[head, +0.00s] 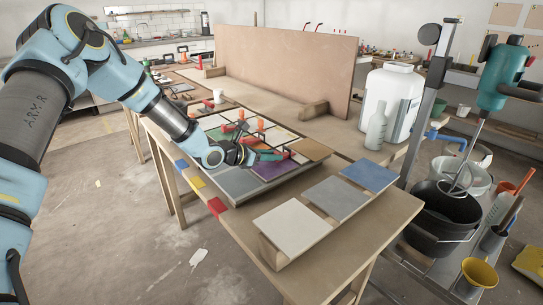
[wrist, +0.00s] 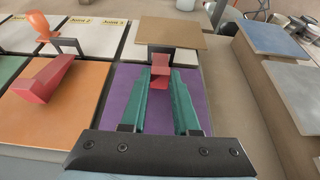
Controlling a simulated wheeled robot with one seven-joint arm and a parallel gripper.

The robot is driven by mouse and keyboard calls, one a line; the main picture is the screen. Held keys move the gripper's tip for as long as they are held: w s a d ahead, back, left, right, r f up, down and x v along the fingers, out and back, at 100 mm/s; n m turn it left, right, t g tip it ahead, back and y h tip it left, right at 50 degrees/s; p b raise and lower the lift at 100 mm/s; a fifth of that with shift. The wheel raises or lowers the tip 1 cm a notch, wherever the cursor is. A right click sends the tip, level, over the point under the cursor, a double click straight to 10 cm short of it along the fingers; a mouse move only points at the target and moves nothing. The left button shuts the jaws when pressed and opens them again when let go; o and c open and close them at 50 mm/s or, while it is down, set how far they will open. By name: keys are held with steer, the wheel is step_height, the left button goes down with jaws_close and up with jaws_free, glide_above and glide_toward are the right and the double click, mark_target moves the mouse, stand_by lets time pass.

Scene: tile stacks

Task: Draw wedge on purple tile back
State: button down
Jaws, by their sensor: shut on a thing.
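The purple tile (wrist: 121,92) lies flat on the board, below my gripper; in the head view it shows (head: 270,171) partly behind my gripper. My gripper (wrist: 162,76) has its two green fingers on either side of a small red wedge (wrist: 160,70) and is shut on it. The wedge is over the far part of the purple tile, next to a dark clip at the tile's far edge. Whether the wedge touches the tile or clip cannot be told. In the head view my gripper (head: 268,156) hides the wedge.
An orange tile (wrist: 85,87) with another red wedge (wrist: 45,78) is at the left. A tan tile (wrist: 172,32) lies beyond the purple one. Blue (head: 370,175), grey and white tiles are at the table's right. Another clip with an orange knob (wrist: 39,25) stands at upper left.

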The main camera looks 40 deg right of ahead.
mark_target(260, 168)
stand_by(0.5)
steer(key=shift+f+v, duration=0.2)
steer(key=shift+v, duration=0.9)
steer(key=shift+f+v, duration=0.2)
steer(key=shift+v, duration=0.85)
steer(key=shift+a, duration=0.2)
steer(key=c, duration=0.6)
jaws_free()
steer(key=shift+c, duration=0.2)
steer(key=shift+a, duration=0.1)
steer(key=b+v, duration=0.3)
steer(key=v, duration=0.7)
steer(key=shift+a+r, duration=0.15)
steer(key=shift+a, duration=0.15)
steer(key=s+a+r+m+t+y, duration=0.1)
steer(key=a+m+y, duration=0.5)
steer(key=a, duration=1.5)
steer(key=s+a+r+m+t+y, duration=0.1)
steer(key=a+m+y, duration=0.6)
steer(key=a, duration=1.5)
steer(key=s+m, duration=0.1)
steer(key=m, duration=0.4)
steer(key=shift+s+m, duration=0.2)
steer(key=shift+m, duration=0.1)
